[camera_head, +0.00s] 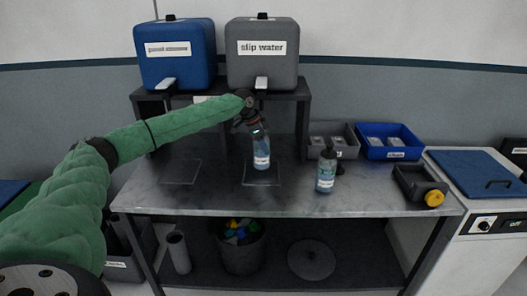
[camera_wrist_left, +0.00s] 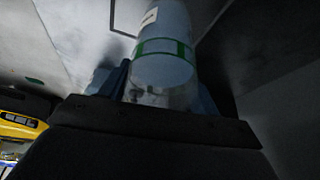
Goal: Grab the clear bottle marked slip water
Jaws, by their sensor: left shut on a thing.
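A clear bottle with bluish liquid and a white label (camera_head: 262,150) stands upright at the table's square mark, below the grey slip water container (camera_head: 262,68). Its label is too small to read. My left gripper (camera_head: 258,130) reaches it from the left and is shut on it near its upper part. In the left wrist view the bottle (camera_wrist_left: 165,62) sits between the fingers, with a green-edged band showing. A second clear bottle with a dark top (camera_head: 326,172) stands to the right, apart from the gripper. My right gripper is not in view.
A blue container (camera_head: 175,62) stands beside the grey one on a dark shelf. Grey and blue bins (camera_head: 390,153) and a dark tray with a yellow knob (camera_head: 418,180) occupy the table's right. The marble tabletop (camera_head: 220,197) is clear in front.

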